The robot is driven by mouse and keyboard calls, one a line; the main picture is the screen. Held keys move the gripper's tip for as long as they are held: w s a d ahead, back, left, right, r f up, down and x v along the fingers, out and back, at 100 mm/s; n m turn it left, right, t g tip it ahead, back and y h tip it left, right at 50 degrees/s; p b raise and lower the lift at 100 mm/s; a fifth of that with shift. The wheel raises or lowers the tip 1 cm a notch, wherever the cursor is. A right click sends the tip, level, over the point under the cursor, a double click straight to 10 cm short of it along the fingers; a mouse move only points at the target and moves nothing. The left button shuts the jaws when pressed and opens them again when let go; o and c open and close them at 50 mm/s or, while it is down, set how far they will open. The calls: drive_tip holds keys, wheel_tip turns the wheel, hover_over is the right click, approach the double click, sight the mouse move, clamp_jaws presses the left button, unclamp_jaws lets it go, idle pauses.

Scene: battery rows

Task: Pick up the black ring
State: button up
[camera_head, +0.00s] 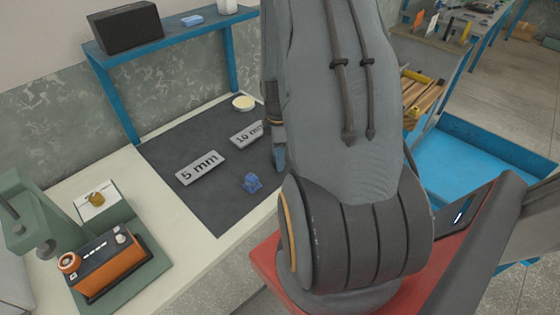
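I cannot make out a black ring in this view. A dark mat (215,205) lies on the pale bench with a grey "5 mm" plate (200,168) and a grey "10 mm" plate (247,133), the latter partly covered by my arm. My arm fills the middle of the view. Part of my gripper (279,157) shows as a blue-grey tip at the arm's left edge, over the mat's right side. The rest of it is hidden behind the arm, so its opening does not show.
A blue shelf (172,40) with a black speaker (124,27) stands over the mat's back. A round cream dish (243,103) is at the back. An orange device (112,268) and a green machine (35,225) stand front left. A blue tray (470,165) is at right.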

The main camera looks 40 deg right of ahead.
drive_tip(key=c, duration=0.7)
drive_tip(key=shift+c, duration=0.2)
drive_tip(key=shift+r, duration=0.1)
